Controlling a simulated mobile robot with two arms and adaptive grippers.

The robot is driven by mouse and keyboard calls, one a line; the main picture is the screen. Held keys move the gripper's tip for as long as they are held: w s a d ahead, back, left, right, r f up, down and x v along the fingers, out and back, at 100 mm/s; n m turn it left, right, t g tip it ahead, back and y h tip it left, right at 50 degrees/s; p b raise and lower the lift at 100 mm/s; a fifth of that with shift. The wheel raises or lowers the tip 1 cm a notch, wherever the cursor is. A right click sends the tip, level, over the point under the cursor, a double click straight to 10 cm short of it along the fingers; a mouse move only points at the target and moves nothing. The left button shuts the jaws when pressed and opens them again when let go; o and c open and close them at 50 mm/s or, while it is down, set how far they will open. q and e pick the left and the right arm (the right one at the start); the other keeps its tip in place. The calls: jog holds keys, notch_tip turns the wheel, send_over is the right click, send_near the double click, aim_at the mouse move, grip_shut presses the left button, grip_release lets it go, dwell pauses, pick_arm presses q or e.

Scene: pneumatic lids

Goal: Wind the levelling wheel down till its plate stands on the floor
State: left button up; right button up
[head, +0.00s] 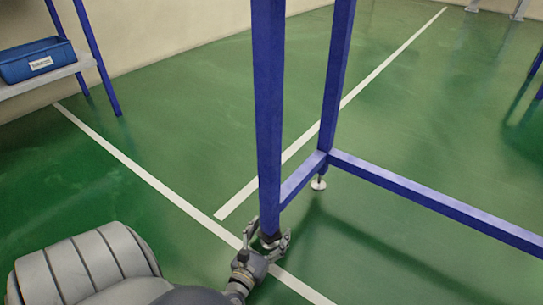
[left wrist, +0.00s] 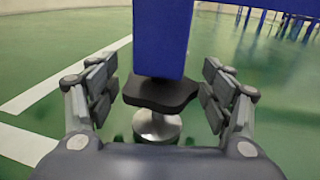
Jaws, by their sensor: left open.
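The levelling wheel (left wrist: 160,93) is a dark, angular knob under the foot of a blue table leg (left wrist: 162,40). Its plate (left wrist: 157,127) is a silvery disc on a short flared stem below the wheel. I cannot tell whether the plate touches the floor. My left gripper (head: 268,240) is at the bottom of the near blue leg (head: 269,110). In the left wrist view its open fingers (left wrist: 160,85) stand on both sides of the wheel, with a gap at each side. In the head view the gripper mostly hides wheel and plate. My right gripper is out of view.
The blue frame's low rails (head: 430,200) run right and back from the legs. Another levelling foot (head: 318,184) stands under the farther leg. A blue bin (head: 38,62) sits on a shelf at the left. The green floor (head: 180,120) with white lines is largely clear.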

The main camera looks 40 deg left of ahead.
pick_arm(q)
jog(key=c, duration=1.1)
jog(key=shift+a+m+h, duration=0.1)
jog(key=shift+m+h, duration=0.3)
jog(key=shift+h, duration=0.2)
jog(key=m+h, duration=0.1)
jog(key=h, duration=0.1)
jog(key=m+h, duration=0.2)
jog(key=h, duration=0.1)
jog(key=shift+w+r+m+t+h, duration=0.1)
jog(key=shift+m+t+h, duration=0.2)
jog(key=shift+t, duration=0.1)
jog(key=m+g+h, duration=0.1)
jog(key=m+h, duration=0.1)
jog(key=h, duration=0.2)
jog(key=m+g+h, duration=0.1)
jog(key=m+h, duration=0.2)
jog(key=h, duration=0.1)
jog(key=shift+w+m+g, duration=0.1)
jog(key=shift+m+g, duration=0.2)
jog(key=m+g+h, duration=0.3)
jog(key=h, duration=0.1)
jog(key=shift+m+g+h, duration=1.1)
jog(key=shift+m+g, duration=0.1)
jog(key=shift+g, duration=0.4)
jog(key=shift+d+m+g+h, duration=0.2)
jog(key=shift+m+g+h, duration=0.8)
jog(key=shift+g, duration=0.5)
